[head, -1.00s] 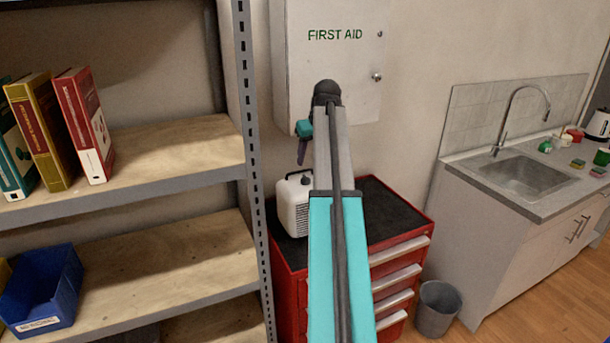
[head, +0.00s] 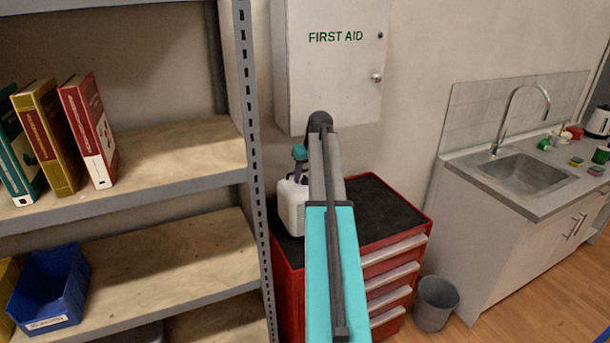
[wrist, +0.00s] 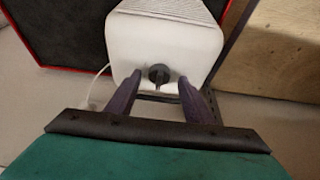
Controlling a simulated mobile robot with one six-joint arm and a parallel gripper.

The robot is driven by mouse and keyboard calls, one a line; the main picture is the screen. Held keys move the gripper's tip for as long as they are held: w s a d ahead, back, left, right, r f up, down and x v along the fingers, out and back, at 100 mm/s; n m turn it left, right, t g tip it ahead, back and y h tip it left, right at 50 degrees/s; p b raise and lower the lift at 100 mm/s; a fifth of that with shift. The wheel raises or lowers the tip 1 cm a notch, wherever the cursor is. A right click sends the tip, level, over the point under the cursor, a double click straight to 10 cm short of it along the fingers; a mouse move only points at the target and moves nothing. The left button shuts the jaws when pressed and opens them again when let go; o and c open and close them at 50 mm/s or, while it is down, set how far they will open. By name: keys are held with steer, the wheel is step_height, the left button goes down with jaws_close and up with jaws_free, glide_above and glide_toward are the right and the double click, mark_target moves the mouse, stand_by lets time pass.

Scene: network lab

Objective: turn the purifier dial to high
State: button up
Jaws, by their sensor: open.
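The white purifier (head: 293,207) stands on the black top of the red tool cabinet, partly hidden by my arm in the head view. In the wrist view the purifier (wrist: 160,45) shows its white face with a dark round dial (wrist: 159,74). My gripper (wrist: 158,82) is open, with one purple finger on each side of the dial. The fingers look apart from the dial; whether they reach its depth I cannot tell. The dial's setting marks are too small to read.
The red tool cabinet (head: 420,216) stands below a white first aid cabinet (head: 350,80). A metal shelf (head: 170,150) with binders is close on the left. A sink counter (head: 470,170) and grey bin (head: 436,303) are at the right. A white cord (wrist: 97,85) hangs beside the purifier.

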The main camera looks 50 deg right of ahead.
steer(key=shift+w+f, duration=0.1)
steer(key=shift+f, duration=0.15)
